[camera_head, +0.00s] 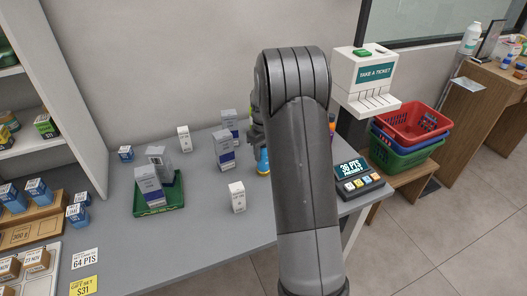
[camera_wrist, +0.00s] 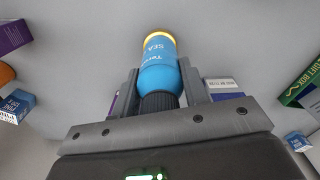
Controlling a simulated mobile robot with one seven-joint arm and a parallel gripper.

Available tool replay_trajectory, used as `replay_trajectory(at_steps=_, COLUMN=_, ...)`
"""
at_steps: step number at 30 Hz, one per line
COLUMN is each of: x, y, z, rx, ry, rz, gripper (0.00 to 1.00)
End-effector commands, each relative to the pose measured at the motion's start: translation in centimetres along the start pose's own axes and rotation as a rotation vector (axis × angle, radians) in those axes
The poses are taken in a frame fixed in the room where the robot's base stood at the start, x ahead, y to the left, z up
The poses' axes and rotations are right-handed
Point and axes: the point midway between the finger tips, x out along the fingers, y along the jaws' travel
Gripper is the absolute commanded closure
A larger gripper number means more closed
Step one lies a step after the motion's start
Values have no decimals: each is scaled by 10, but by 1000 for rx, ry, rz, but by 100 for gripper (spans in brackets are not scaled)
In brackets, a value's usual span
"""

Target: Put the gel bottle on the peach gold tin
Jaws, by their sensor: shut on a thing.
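A blue bottle with a black ribbed cap, likely the gel bottle (camera_wrist: 157,72), shows in the wrist view between the two fingers of my gripper (camera_wrist: 158,88). My gripper is shut on it around the cap end. In the head view the blue bottle (camera_head: 263,159) shows just left of my arm, upright, close to the counter. A gold-yellow band (camera_wrist: 158,36) shows at the bottle's far end; I cannot tell whether it is the bottle's base or the peach gold tin. My arm hides most of the gripper in the head view. No separate tin can be made out.
The grey counter (camera_head: 205,240) carries white-and-blue boxes, including one (camera_head: 223,149) left of the bottle and a small white box (camera_head: 237,196) in front. A green tray (camera_head: 174,203) with boxes is further left. A points display (camera_head: 357,179) stands at right.

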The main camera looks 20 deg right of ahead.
Motion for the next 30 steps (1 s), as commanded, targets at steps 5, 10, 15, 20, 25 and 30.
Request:
replay_trajectory(at_steps=5, x=0, y=0, z=0, rx=0, ry=1, rz=1, gripper=85)
replay_trajectory(at_steps=10, x=2, y=0, z=0, rx=0, ry=1, rz=1, gripper=53)
replay_trajectory(at_steps=15, x=2, y=0, z=0, rx=0, ry=1, rz=1, gripper=39)
replay_trajectory(at_steps=20, x=2, y=0, z=0, rx=0, ry=1, rz=1, gripper=38)
replay_trajectory(at_steps=25, x=-3, y=0, z=0, rx=0, ry=1, rz=1, gripper=38)
replay_trajectory(at_steps=30, x=-28, y=1, z=0, rx=0, ry=4, rz=3, gripper=38)
